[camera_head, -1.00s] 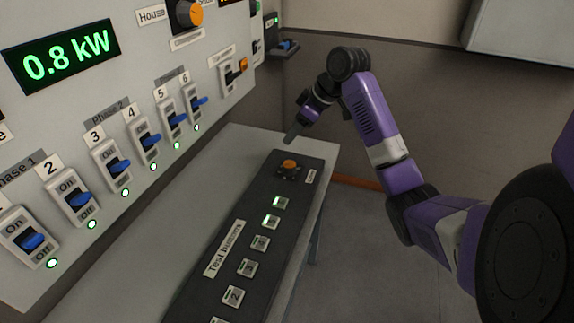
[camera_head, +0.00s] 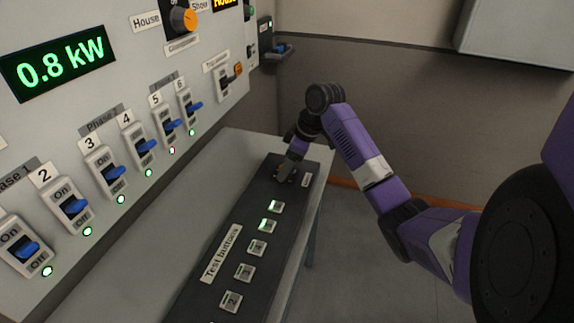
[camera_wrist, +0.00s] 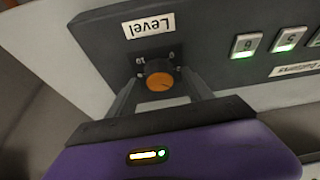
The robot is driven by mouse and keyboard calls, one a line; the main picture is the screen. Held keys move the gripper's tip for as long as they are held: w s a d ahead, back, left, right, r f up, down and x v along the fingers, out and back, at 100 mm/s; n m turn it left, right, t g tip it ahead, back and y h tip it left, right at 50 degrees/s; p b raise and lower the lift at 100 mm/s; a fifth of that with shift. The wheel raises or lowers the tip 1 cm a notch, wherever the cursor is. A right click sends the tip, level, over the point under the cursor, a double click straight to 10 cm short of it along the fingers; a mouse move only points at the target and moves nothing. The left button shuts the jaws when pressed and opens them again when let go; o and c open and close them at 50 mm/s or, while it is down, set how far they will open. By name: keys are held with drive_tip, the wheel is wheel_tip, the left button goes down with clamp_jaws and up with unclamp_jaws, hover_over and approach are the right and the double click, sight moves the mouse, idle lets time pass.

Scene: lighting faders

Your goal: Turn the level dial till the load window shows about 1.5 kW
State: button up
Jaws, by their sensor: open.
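The level dial (camera_wrist: 158,76) is an orange-topped knob with a dark pointer line, under a "Level" label on the dark button panel. In the wrist view my gripper (camera_wrist: 160,88) is open, with one finger on each side of the dial; I cannot tell whether they touch it. In the head view my gripper (camera_head: 287,175) is over the dial's end of the panel and hides the dial. The load window (camera_head: 60,63) reads 0.8 kW in green.
The dark test button panel (camera_head: 200,292) carries several numbered buttons and lies on a grey desk (camera_head: 150,230). A wall panel at left holds blue switches (camera_head: 75,207) and an orange House/Show selector (camera_head: 184,20). Open floor lies right of the desk.

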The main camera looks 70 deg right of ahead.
clamp_jaws()
drive_tip(key=shift+r+m+p, duration=0.1)
drive_tip(key=shift+m+p, duration=0.2)
drive_tip(key=shift+p, duration=0.1)
drive_tip(key=m+p, duration=0.1)
drive_tip(key=m+h+p, duration=0.1)
drive_tip(key=p, duration=0.1)
drive_tip(key=shift+a+r, duration=0.15)
drive_tip(key=shift+a, duration=0.1)
drive_tip(key=m+h+p, duration=0.1)
drive_tip(key=m+p, duration=0.4)
drive_tip(key=shift+a+g+h, duration=0.1)
drive_tip(key=shift+g+h, duration=0.2)
drive_tip(key=shift+h, duration=0.1)
drive_tip(key=m+h+p, duration=0.1)
drive_tip(key=m+p, duration=0.2)
drive_tip(key=shift+w+m+g, duration=0.1)
drive_tip(key=shift+m+g, duration=0.2)
drive_tip(key=shift+g, duration=0.1)
drive_tip(key=shift+f+m+g+h+p, duration=0.2)
drive_tip(key=shift+m+g+h+p, duration=0.35)
drive_tip(key=shift+m+p, duration=1)
drive_tip(key=shift+m, duration=0.45)
